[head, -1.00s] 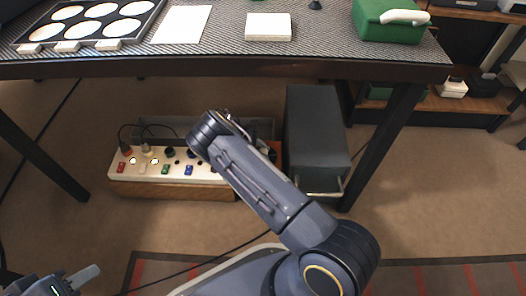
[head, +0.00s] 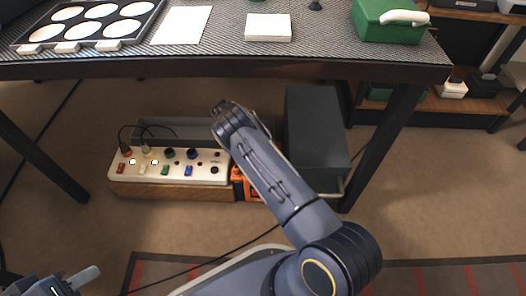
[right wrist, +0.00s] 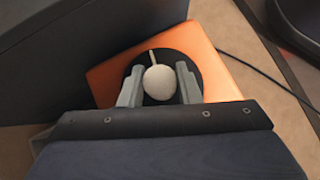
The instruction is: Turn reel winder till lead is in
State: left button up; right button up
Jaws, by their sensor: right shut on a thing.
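The reel winder shows as an orange box (head: 247,187) on the floor under the table, partly hidden behind my right arm. In the right wrist view its orange top (right wrist: 217,72) carries a round black disc with a white rounded knob (right wrist: 160,82). My right gripper (right wrist: 159,72) has a grey finger on each side of the knob and is shut on it. A thin black lead (right wrist: 262,72) runs off to the right of the box; it also crosses the floor in the head view (head: 225,257). My left gripper (head: 78,281) is at the bottom left, partly cut off, away from the winder.
A white-topped control panel (head: 173,166) with switches and plugs stands left of the winder. A dark grey cabinet (head: 318,135) stands close on its right. The table (head: 330,50) overhangs both. A striped rug (head: 440,275) lies in front.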

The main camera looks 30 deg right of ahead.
jog(key=shift+w+f, duration=0.1)
jog(key=o, duration=1)
jog(key=p+v, duration=0.1)
jog(key=v, duration=0.5)
jog(key=shift+w+a+r, duration=0.2)
jog(key=shift+w+r, duration=0.05)
jog(key=shift+w+a+r, duration=0.2)
jog(key=shift+r, duration=0.15)
